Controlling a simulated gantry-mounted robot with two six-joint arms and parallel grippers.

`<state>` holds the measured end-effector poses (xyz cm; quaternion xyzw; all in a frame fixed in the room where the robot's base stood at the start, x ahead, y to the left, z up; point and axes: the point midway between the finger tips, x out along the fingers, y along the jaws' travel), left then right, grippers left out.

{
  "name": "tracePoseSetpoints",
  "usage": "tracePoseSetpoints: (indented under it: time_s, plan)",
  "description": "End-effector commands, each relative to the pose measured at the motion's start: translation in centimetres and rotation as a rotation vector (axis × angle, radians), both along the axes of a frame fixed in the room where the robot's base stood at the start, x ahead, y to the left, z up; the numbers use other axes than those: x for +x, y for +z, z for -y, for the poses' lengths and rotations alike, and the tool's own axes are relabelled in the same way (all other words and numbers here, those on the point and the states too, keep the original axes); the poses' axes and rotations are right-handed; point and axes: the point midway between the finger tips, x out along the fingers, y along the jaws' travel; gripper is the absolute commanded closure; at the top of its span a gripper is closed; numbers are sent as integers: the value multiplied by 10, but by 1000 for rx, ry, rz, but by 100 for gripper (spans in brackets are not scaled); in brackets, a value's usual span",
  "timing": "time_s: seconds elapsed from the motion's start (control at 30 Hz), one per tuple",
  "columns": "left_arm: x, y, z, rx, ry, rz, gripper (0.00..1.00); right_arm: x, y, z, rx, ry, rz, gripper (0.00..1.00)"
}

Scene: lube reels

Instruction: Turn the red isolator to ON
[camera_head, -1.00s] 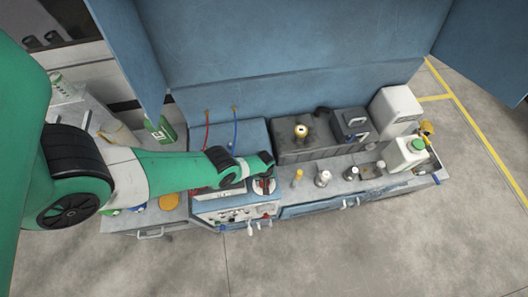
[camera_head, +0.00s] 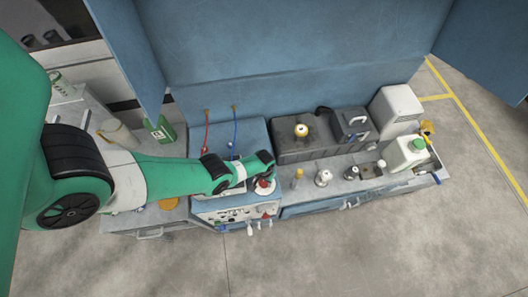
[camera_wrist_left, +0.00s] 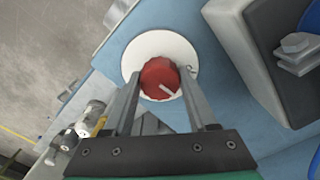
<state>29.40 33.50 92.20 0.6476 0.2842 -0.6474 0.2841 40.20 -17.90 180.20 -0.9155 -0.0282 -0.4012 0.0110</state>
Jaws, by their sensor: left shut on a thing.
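The red isolator knob (camera_wrist_left: 158,78) sits on a round white plate (camera_wrist_left: 150,47) on a blue panel in the left wrist view. It carries a pale pointer mark at its lower right. My left gripper (camera_wrist_left: 158,85) is shut on the knob, one finger on each side. In the head view the knob (camera_head: 263,184) shows small beneath the left gripper (camera_head: 264,180), at the top of the blue control unit. ON and OFF lettering is not readable. My right gripper is not in view.
A grey box (camera_wrist_left: 285,50) stands close to the right of the knob in the left wrist view. In the head view, several dispensing spouts (camera_head: 322,177) stand along the bench to the right, and a white jug (camera_head: 405,152) is further right. Red and blue hoses (camera_head: 235,130) hang behind.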

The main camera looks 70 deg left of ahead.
Motion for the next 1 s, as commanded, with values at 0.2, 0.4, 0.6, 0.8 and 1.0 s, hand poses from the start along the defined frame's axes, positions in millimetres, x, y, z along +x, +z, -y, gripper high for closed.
tracePoseSetpoints:
  time_s: [0.2, 0.4, 0.6, 0.8, 1.0]
  plan:
    - [-1, -1, 0, -1, -203, -1, 98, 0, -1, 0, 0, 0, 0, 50]
    - [-1, -1, 0, -1, -392, -1, 98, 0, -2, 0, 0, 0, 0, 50]
    - [-1, -1, 0, -1, -578, -1, 98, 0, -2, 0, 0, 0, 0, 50]
    - [-1, -1, 0, -1, -737, -1, 98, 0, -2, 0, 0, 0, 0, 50]
    - [-1, -1, 0, -1, -851, -1, 98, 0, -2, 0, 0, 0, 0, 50]
